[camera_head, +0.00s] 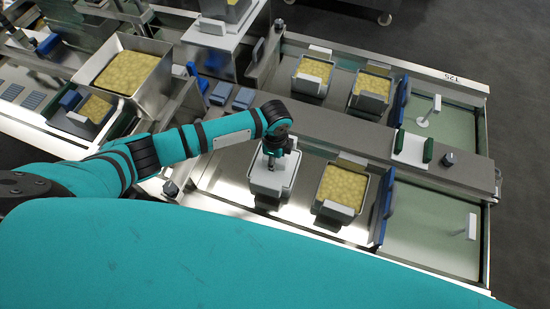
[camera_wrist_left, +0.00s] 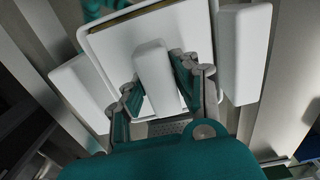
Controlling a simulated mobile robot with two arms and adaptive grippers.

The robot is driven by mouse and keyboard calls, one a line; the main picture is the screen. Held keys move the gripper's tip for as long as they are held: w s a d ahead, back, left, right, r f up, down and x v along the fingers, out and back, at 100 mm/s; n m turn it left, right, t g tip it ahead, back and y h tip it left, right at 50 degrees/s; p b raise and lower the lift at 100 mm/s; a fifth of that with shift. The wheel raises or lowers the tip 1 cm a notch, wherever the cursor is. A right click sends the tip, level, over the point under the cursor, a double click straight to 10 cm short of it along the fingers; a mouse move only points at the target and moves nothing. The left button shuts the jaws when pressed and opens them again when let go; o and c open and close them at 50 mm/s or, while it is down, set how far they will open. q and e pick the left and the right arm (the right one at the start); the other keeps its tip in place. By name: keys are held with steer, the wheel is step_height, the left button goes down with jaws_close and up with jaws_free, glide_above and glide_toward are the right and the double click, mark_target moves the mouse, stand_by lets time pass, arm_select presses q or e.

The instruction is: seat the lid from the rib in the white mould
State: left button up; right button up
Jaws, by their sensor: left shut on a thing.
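The white mould (camera_head: 262,184) stands on the steel table, left of a curd-filled mould. My left gripper (camera_head: 276,150) is over it, pointing down. In the left wrist view the gripper (camera_wrist_left: 165,88) is shut on the upright white handle (camera_wrist_left: 154,75) of the lid (camera_wrist_left: 112,48), with one finger on each side. The lid lies across the mould's opening, and a thin yellowish-brown band shows along its far edge. White side blocks (camera_wrist_left: 244,55) of the mould flank it. I cannot tell whether the lid rests in the mould or hangs just above. My right gripper is not in view.
The grey rib (camera_head: 345,130) runs close behind the mould, with a white piece between green blocks (camera_head: 428,150) on it. A curd-filled mould (camera_head: 342,187) stands close on the right. Open green surfaces (camera_head: 425,232) lie farther right.

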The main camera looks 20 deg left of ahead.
arm_select(q)
steer(key=shift+f, duration=0.15)
steer(key=o, duration=1.1)
step_height(320, 180, up, 10)
steer(key=p, duration=1)
steer(key=shift+p, duration=0.4)
steer(key=shift+s, duration=0.15)
